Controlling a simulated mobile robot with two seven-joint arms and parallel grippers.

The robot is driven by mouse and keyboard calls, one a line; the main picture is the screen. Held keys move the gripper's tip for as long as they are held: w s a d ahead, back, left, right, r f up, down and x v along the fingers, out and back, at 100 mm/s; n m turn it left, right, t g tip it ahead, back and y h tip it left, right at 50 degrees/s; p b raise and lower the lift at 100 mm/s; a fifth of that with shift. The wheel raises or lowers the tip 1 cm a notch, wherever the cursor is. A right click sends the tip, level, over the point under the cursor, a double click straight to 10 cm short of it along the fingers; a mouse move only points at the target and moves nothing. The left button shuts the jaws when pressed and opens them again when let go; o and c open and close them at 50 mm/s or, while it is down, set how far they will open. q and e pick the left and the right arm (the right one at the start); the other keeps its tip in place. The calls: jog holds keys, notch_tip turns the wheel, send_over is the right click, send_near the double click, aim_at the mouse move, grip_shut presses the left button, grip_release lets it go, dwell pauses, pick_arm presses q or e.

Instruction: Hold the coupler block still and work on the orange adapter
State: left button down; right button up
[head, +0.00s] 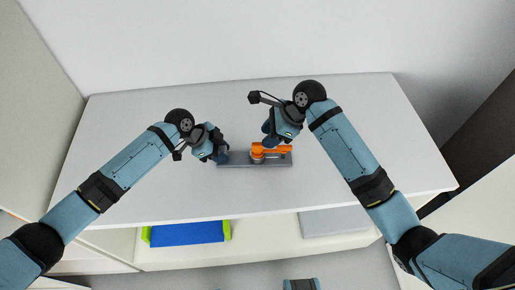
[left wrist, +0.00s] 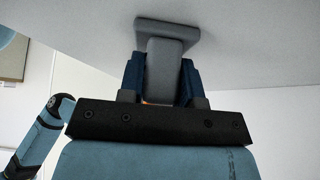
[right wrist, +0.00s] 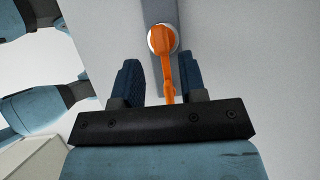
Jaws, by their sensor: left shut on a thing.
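The grey coupler block (head: 232,163) lies flat on the table as a long bar. It also shows in the left wrist view (left wrist: 150,24), with an upright grey part between the fingers. My left gripper (head: 223,156) is shut on that part at the block's left end. The orange adapter (head: 258,152) sits on the block toward its right end, its handle pointing right. In the right wrist view, the adapter (right wrist: 163,40) has a pale ring around its round head. My right gripper (right wrist: 158,72) is open; the handle lies between its fingers in that view, closer to the right finger. Contact is unclear.
The white table (head: 130,135) is otherwise clear around the block. Below its front edge, a shelf holds a blue bin (head: 187,233) with green ends and a grey flat item (head: 333,221). A wall stands behind the table.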

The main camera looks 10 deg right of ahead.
aim_at(257, 150)
pick_arm(q)
jog(key=shift+s+a+f, duration=0.1)
jog(key=shift+s+f, duration=0.15)
jog(key=shift+f, duration=0.2)
pick_arm(e)
jog(key=shift+x, duration=3.25)
jog(key=c, duration=0.6)
jog(key=shift+r, duration=0.15)
jog(key=shift+c, duration=0.2)
pick_arm(q)
jog(key=shift+w+r, duration=0.1)
pick_arm(e)
jog(key=o, duration=1.1)
jog(key=v, duration=1.2)
jog(key=shift+d, duration=0.1)
